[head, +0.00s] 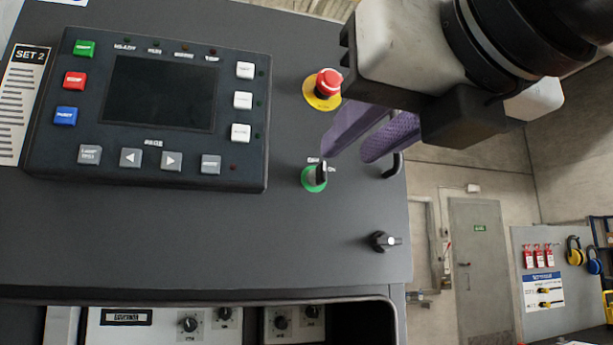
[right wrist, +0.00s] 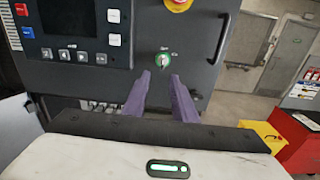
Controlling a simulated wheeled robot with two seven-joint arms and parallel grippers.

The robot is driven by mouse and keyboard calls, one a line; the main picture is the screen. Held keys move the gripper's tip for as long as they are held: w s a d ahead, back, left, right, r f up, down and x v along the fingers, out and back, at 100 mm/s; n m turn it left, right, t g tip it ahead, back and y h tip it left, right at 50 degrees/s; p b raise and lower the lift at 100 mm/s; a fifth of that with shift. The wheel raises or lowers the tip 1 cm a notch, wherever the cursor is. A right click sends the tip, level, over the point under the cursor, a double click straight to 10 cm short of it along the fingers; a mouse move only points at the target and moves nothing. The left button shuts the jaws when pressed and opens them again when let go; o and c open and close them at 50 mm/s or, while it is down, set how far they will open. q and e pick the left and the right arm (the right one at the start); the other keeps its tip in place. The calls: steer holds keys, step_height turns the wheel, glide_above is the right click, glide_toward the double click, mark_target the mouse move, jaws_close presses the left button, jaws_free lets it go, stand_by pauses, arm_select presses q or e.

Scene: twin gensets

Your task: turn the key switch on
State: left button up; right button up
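The printing around the switch is too small to read. My left gripper is not in view.
A red emergency stop button (head: 327,84) on a yellow disc sits above the switch. A black knob (head: 384,241) is at lower right. The controller (head: 155,110) with its dark screen and coloured buttons fills the left. A dark handle (head: 394,166) is at the panel's right edge.

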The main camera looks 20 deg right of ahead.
mark_target(324, 166)
steer(key=w, duration=0.3)
steer(key=w+p, duration=0.1)
steer(key=w, duration=0.5)
steer(key=shift+w+r, duration=0.2)
steer(key=shift+r, duration=0.15)
jaws_close()
